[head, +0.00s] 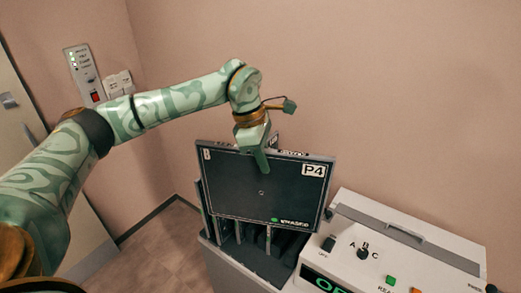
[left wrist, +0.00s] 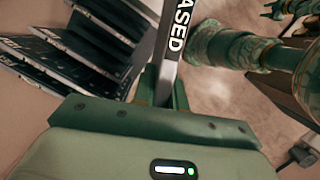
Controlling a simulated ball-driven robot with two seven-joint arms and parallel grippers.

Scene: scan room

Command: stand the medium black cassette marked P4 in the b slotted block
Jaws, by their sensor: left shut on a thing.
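The black cassette marked P4 (head: 262,190) is upright, its face to the head camera, with a green light and small lettering at its lower right. My left gripper (head: 262,160) is shut on its top edge. The cassette's edge, lettered "ASED", stands between the fingers (left wrist: 165,95) in the left wrist view. A grey slotted block (head: 255,262) with upright dividers lies below the cassette in the head view. The cassette hides much of it, so I cannot tell whether its lower edge is in a slot, nor read the block's letter. My right gripper does not show clearly.
Several black cassettes (left wrist: 75,55) stand in a row in the left wrist view. A white machine (head: 400,245) with an A-B-C knob and a green display stands close at the right. A pink wall is behind; open floor (head: 165,245) lies at the left.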

